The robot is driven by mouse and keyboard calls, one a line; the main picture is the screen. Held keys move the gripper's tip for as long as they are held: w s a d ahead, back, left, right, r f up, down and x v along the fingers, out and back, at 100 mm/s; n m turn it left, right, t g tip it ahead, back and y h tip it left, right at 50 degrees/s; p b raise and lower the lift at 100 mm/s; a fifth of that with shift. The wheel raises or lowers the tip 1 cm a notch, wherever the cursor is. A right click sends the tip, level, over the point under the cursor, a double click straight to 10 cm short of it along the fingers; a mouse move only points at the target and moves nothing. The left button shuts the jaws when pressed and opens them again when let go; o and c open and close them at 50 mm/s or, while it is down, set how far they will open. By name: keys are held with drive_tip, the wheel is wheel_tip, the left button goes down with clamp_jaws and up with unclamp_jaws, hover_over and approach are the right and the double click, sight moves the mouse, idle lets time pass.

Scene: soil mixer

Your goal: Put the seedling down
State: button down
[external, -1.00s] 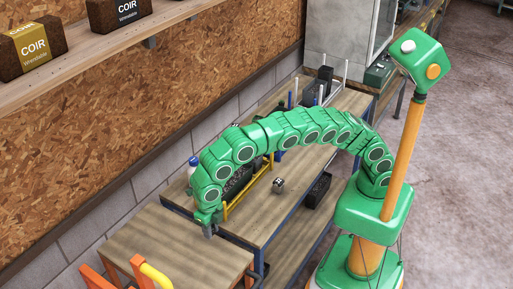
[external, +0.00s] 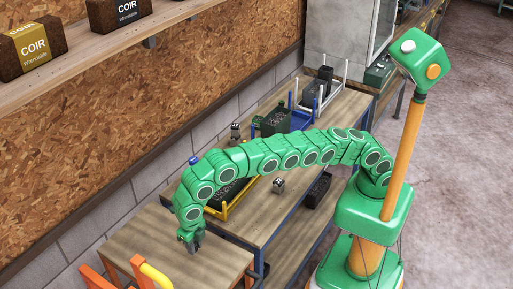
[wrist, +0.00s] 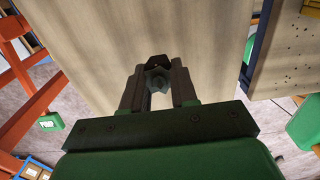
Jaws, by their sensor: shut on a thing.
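My gripper (external: 192,245) is at the end of the green arm, over the small wooden table (external: 140,240) at the lower left. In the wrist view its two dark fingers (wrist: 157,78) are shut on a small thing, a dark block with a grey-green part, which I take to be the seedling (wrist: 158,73). The pale table top (wrist: 205,40) lies beneath it. I cannot tell whether the seedling touches the table. In the external view the seedling is too small and hidden to make out.
The table around my gripper looks bare. Orange rails (external: 107,277) stand at its lower left. The longer bench to the right holds a yellow tray (external: 222,211) with dark contents, a small grey block (external: 278,185) and a blue rack (external: 302,121).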

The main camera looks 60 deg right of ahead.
sight(192, 262)
drive_tip(key=shift+w+a+f, duration=0.35)
drive_tip(key=shift+a+f, duration=0.2)
drive_tip(key=shift+f, duration=0.15)
drive_tip(key=shift+a+f, duration=0.1)
drive_tip(key=shift+w+a+f, duration=0.15)
drive_tip(key=shift+f, duration=0.15)
drive_tip(key=shift+f, duration=1.45)
drive_tip(key=shift+f, duration=0.15)
drive_tip(key=c, duration=0.9)
unclamp_jaws()
wheel_tip(192, 262, up, 8)
drive_tip(key=shift+f, duration=0.2)
